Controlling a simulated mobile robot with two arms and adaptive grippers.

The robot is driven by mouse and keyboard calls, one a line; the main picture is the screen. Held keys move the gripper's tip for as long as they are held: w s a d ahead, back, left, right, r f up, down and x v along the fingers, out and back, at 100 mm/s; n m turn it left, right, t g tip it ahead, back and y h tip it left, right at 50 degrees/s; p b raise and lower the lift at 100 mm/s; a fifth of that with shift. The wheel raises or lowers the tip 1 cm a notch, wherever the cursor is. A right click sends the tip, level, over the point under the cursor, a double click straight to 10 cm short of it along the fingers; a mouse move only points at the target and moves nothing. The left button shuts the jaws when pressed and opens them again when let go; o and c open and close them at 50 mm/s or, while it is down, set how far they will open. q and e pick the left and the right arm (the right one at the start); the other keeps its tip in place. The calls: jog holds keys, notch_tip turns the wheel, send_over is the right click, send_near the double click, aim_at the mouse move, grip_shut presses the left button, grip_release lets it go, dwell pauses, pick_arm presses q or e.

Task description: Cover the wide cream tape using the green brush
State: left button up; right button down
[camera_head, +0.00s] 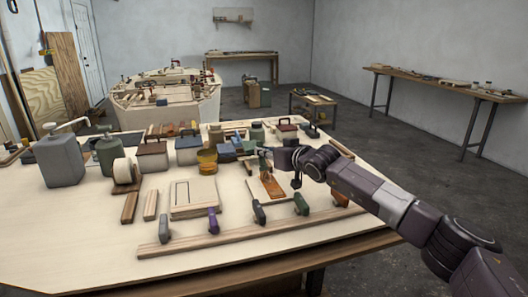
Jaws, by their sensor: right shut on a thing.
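My right gripper (272,158) reaches in from the right over the middle of the workbench (60,235). It is shut on a small dark green thing (263,157), which looks like the green brush; my fingers partly hide it. Right below it an orange-brown panel (265,188) lies on the bench; I cannot tell whether the brush touches it. A wide cream roll (122,171), which looks like the tape, stands in a brown wooden holder at the left of the bench, well apart from my gripper. My left gripper is not in view.
A pale board with dark lines (193,197) lies left of the panel. Several clamps, one purple (213,221), stand along a long wooden strip (250,236) in front. The front left bench is clear.

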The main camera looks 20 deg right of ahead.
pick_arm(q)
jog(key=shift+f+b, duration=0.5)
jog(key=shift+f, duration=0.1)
pick_arm(e)
jog(key=shift+s+f, duration=0.1)
jog(key=shift+s, duration=0.9)
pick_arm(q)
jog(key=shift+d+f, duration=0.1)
pick_arm(e)
jog(key=shift+d, duration=0.1)
jog(key=shift+s+d+f+b, duration=0.1)
jog(key=shift+s+b, duration=0.55)
jog(key=shift+s, duration=0.25)
jog(key=shift+s+d+b, duration=0.1)
jog(key=shift+s+b, duration=0.45)
jog(key=shift+s, duration=0.25)
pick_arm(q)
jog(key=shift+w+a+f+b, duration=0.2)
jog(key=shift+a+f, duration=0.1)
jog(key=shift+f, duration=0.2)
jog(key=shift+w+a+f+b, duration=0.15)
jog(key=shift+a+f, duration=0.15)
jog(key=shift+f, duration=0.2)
pick_arm(e)
jog(key=shift+s, duration=0.5)
jog(key=shift+s, duration=0.2)
